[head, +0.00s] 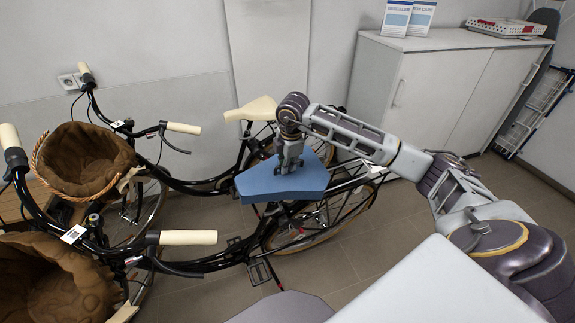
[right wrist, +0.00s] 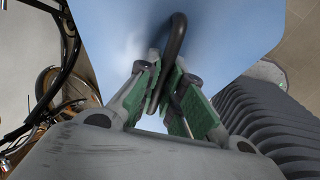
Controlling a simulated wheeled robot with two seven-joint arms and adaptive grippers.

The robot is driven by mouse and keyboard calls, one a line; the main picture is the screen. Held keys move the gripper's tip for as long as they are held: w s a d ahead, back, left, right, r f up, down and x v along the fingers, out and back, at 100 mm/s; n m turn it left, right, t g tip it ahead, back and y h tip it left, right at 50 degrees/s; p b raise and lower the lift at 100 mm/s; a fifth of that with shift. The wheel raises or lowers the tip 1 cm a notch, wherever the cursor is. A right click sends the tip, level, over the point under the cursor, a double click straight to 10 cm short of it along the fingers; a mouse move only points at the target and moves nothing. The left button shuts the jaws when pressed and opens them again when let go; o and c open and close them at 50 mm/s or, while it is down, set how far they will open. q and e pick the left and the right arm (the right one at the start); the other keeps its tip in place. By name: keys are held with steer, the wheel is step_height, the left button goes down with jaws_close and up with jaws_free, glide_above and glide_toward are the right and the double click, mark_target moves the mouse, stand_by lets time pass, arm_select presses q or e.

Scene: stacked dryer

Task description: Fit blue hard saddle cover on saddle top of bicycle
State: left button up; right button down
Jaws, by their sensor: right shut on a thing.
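The blue hard saddle cover (head: 270,187) is a flat-topped, angular piece with a dark loop handle (right wrist: 177,45) on top. My right gripper (head: 290,166) reaches down onto it and is shut on the loop; its green-padded fingers (right wrist: 161,92) close around the loop in the right wrist view. The cover hangs over the rear part of the near bicycle (head: 205,262), roughly level. That bicycle's saddle is hidden under it, so I cannot tell whether the two touch. My left gripper is not in view.
A second bicycle with a bare cream saddle (head: 252,109) stands behind, close to the wall. Brown-lined baskets (head: 85,158) are at the left. A grey cabinet (head: 440,90) with boxes on top stands at the back right. A white surface (head: 440,285) is at the front right.

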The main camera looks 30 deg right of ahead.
steer(key=c, duration=1.5)
jaws_free()
steer(key=shift+r, duration=0.1)
steer(key=shift+s+a+r, duration=0.1)
steer(key=shift+s+r, duration=0.25)
steer(key=shift+r, duration=1.55)
steer(key=shift+s+r, duration=0.3)
steer(key=shift+r, duration=1.65)
steer(key=shift+s+a+r, duration=0.1)
steer(key=shift+s+r, duration=0.25)
steer(key=shift+r, duration=1.55)
